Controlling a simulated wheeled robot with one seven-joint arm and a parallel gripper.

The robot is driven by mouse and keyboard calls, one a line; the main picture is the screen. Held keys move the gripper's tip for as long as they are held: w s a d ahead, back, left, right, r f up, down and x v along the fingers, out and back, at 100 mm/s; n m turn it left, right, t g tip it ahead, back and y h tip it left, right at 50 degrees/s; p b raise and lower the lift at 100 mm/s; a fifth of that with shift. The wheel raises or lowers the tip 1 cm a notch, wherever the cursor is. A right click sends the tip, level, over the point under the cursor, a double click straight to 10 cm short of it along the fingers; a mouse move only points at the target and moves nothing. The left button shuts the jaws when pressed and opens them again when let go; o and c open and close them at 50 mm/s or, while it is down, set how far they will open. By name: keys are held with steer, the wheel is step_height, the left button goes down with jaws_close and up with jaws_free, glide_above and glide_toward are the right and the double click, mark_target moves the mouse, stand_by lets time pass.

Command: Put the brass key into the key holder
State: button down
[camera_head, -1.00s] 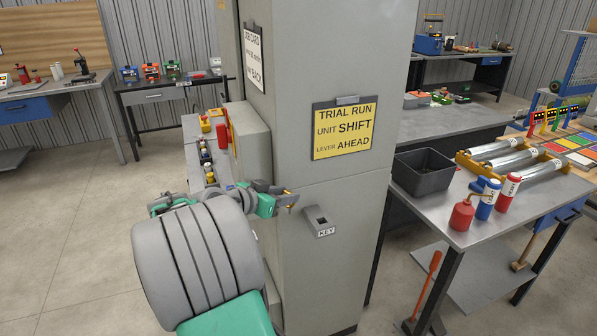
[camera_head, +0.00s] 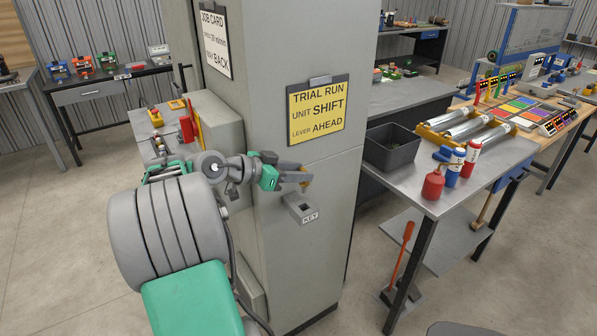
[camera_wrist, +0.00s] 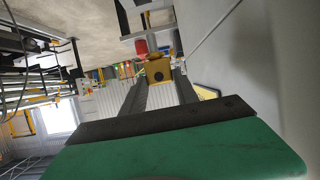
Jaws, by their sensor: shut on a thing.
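The brass key (camera_wrist: 158,71) shows in the wrist view as a square brass head with a round hole, between the two fingers. My gripper (camera_head: 304,176) is shut on it. In the head view a small brass part of the key (camera_head: 305,184) shows at the fingertips. The key holder (camera_head: 300,208) is a grey box with a dark square opening on top and a KEY label, fixed to the front of the grey cabinet. My gripper is just above the holder, with a small gap between key and opening. The lower part of the key is hard to make out.
The grey cabinet (camera_head: 290,60) stands directly behind the holder and carries a yellow TRIAL RUN sign (camera_head: 318,110). To the right, a metal table (camera_head: 420,185) bears a dark bin (camera_head: 391,149), a red oil can (camera_head: 433,185) and cylinders. Floor is free in front.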

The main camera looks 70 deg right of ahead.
steer(key=shift+f+b, duration=1.45)
steer(key=shift+f, duration=0.65)
steer(key=shift+f+b, duration=2.15)
steer(key=shift+b, duration=0.3)
steer(key=c, duration=0.9)
jaws_free()
steer(key=shift+o, duration=0.2)
steer(key=v, duration=0.7)
steer(key=shift+w+a+r, duration=0.15)
steer(key=shift+w+a, duration=0.1)
steer(key=shift+w, duration=0.05)
